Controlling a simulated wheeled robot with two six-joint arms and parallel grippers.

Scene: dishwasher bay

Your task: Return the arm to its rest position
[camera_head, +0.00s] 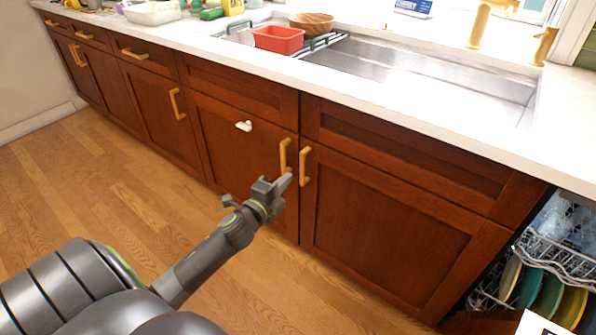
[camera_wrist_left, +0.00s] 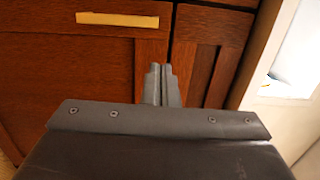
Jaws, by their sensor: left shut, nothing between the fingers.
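My left arm reaches in from the lower left in the head view. Its gripper (camera_head: 284,182) is in front of the wooden cabinet doors, by the gold handle of a lower door (camera_head: 284,156); whether it touches the handle I cannot tell. In the left wrist view the two fingers of the left gripper (camera_wrist_left: 161,70) are together, with nothing between them, facing the cabinet front. My right gripper is not in view.
The white counter (camera_head: 420,112) with a sink (camera_head: 440,75) runs above the cabinets. At the lower right is a dishwasher rack (camera_head: 560,258) with plates. Wooden floor (camera_head: 90,190) is clear at left.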

